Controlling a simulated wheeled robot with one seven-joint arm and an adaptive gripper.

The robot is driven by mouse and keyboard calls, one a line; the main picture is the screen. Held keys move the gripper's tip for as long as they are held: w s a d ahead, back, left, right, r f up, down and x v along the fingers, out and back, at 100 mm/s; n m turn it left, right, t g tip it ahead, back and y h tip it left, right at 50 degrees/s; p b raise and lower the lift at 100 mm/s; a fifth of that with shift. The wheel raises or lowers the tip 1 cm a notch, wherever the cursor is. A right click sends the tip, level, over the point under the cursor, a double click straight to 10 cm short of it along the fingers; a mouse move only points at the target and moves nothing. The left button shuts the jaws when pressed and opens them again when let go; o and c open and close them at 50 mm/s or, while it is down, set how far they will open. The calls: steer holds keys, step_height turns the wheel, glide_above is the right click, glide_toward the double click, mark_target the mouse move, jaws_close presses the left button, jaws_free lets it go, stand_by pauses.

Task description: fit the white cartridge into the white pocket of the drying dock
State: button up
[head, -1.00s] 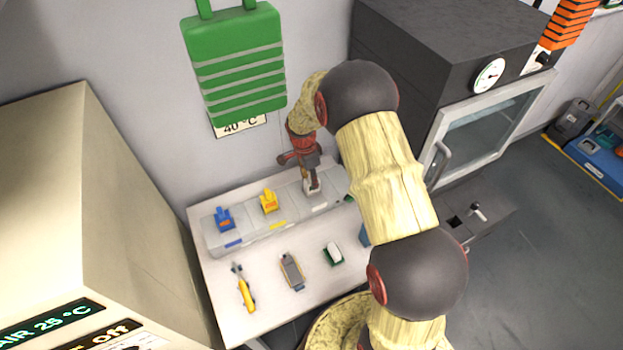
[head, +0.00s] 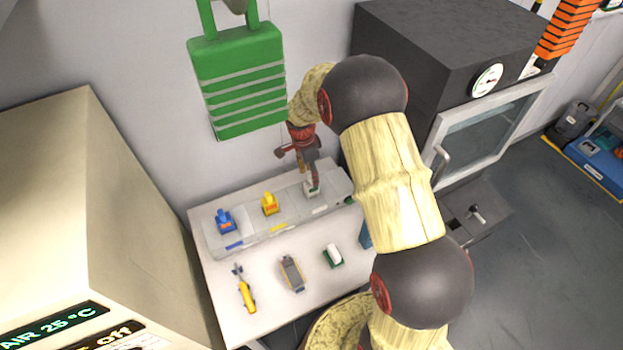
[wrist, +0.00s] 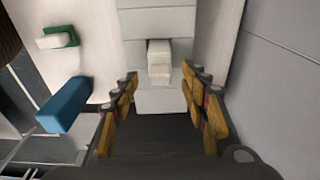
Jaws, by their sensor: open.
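The white cartridge (head: 311,190) stands at the white-marked pocket of the grey drying dock (head: 333,183), near the dock's right end. It also shows in the wrist view (wrist: 158,52), upright and roughly in line with the dock; I cannot tell how deep it sits. My gripper (head: 314,178) is just above the cartridge, pointing down. In the wrist view my gripper (wrist: 163,77) is open, with the cartridge ahead between its spread fingers and a gap on both sides. The pocket's inside is hidden by the cartridge.
Blue (head: 225,221) and yellow (head: 270,204) cartridges stand in the dock to the left. A yellow-handled tool (head: 246,294), a grey device (head: 292,273) and a white-green block (head: 333,256) lie on the table. A blue block (wrist: 63,105) is near my gripper. A green carrier (head: 238,80) hangs by the wall.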

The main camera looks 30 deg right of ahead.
steer(key=s+a+r+n+t, duration=0.1)
steer(key=s+a+r+n, duration=0.2)
steer(key=r, duration=0.6)
steer(key=s+a+r+n+t, duration=0.15)
steer(key=s+r, duration=0.25)
steer(key=r, duration=0.4)
steer(key=s+a+r+n, duration=0.2)
steer(key=s+r+n, duration=0.15)
steer(key=r, duration=0.55)
steer(key=s+a+r+n+t, duration=0.1)
steer(key=s+a+r+n, duration=0.1)
steer(key=s+n, duration=0.3)
steer(key=s+a+r+n+t+y, duration=0.1)
steer(key=s+n, duration=0.4)
steer(key=s, duration=0.9)
step_height(320, 180, up, 2)
steer(key=shift+a+r+t, duration=0.1)
steer(key=shift+a+t, duration=0.45)
steer(key=shift+a, duration=0.45)
step_height(320, 180, down, 9)
steer(key=b, duration=0.9)
steer(key=shift+f, duration=0.2)
